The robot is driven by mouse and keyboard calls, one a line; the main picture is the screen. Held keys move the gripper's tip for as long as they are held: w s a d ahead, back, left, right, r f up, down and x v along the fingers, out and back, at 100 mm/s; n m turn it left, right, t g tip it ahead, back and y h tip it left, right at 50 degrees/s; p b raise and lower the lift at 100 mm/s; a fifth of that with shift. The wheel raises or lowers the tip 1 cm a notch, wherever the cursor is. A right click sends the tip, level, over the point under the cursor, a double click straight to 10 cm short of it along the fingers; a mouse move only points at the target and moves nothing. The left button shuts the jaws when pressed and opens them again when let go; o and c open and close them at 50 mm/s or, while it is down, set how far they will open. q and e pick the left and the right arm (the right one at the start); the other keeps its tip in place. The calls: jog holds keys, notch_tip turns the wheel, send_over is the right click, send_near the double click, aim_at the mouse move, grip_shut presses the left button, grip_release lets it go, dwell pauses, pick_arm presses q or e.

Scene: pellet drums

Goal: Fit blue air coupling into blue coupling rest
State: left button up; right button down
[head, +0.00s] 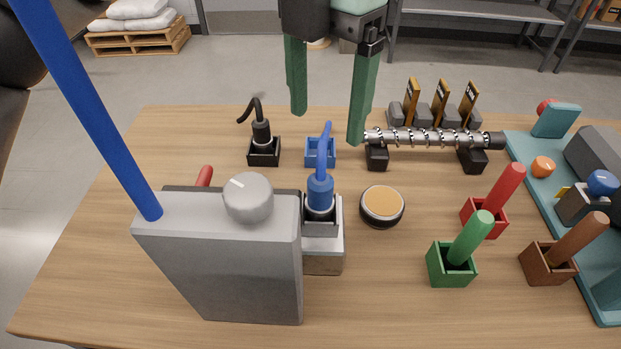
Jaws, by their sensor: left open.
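The blue air coupling (320,189) stands upright in a grey-black socket on a small block beside the large grey box, its blue hose curving up and back. The blue coupling rest (311,155) is a small open blue box on the table behind it, partly hidden by the hose. No coupling shows in it. My left gripper (328,128) hangs from the top with its green fingers wide apart and nothing between them. In the picture its fingertips are above the rest and the hose's top; I cannot tell the exact height. My right gripper is not in view.
The large grey box (235,262) with a round knob and a thick blue rod stands front left. A black coupling (261,132) sits in a black rest. A screw shaft (435,141), a round tin (382,205) and coloured holders with sticks stand to the right.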

pick_arm(q)
send_over(320, 180)
jog(key=f, duration=0.5)
jog(key=shift+s+d+f, duration=0.2)
jog(key=shift+s+f, duration=0.15)
jog(key=shift+f, duration=0.05)
jog(key=shift+w+a+f, duration=0.1)
jog(key=shift+w+f, duration=0.05)
jog(key=shift+f, duration=0.9)
jog(key=shift+w+a+f, duration=0.1)
jog(key=shift+w+f, duration=0.05)
jog(key=shift+f, duration=0.9)
jog(key=shift+w+f, duration=0.15)
jog(key=shift+f, duration=0.9)
grip_shut()
